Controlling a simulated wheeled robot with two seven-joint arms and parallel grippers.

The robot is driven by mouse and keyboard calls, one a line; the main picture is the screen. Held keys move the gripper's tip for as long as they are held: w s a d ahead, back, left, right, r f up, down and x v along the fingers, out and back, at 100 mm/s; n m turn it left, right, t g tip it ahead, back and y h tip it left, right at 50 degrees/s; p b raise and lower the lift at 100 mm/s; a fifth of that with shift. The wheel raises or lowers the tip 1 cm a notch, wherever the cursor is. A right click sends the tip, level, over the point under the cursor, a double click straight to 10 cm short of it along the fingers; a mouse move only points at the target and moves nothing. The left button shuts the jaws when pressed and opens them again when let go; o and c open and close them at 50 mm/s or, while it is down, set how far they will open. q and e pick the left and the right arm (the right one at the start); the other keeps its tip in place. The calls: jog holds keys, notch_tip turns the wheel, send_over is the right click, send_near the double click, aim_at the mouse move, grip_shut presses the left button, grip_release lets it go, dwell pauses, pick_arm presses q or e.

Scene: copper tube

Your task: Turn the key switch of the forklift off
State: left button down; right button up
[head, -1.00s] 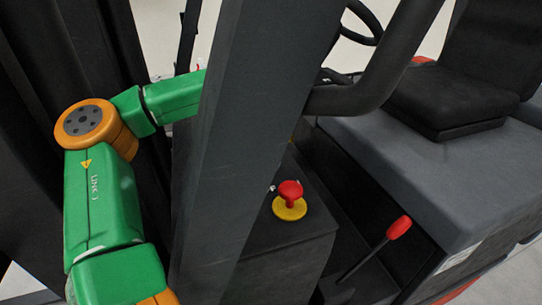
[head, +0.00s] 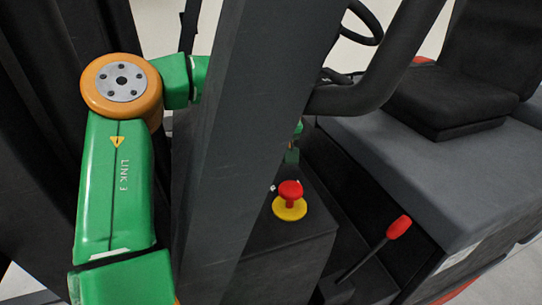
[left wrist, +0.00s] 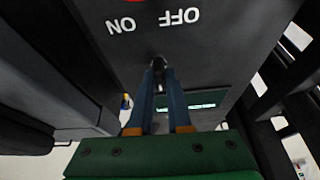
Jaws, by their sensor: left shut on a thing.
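The key switch's dark key (left wrist: 158,62) shows in the left wrist view on a dark panel (left wrist: 122,50), below the white words ON and OFF, which read upside down. My left gripper (left wrist: 161,77) has its blue fingers closed on the key. The fingers hide much of the key, so its exact angle is hard to tell. In the head view the forklift's thick dark post hides most of my left forearm. A small green part of my arm shows just right of the post, above the red stop button. My right gripper is in neither view.
The red stop button with a yellow base (head: 290,199) sits on the console, close to the arm. The dark post (head: 240,120) stands in front of my left arm. A red-knobbed lever (head: 398,228) and the black seat (head: 440,100) are to the right.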

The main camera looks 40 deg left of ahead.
pick_arm(q)
jog(key=shift+n, duration=0.4)
jog(key=c, duration=0.9)
grip_release()
jog(key=shift+o, duration=0.2)
jog(key=shift+d, duration=0.1)
jog(key=b+v, duration=0.1)
jog(key=v, duration=0.6)
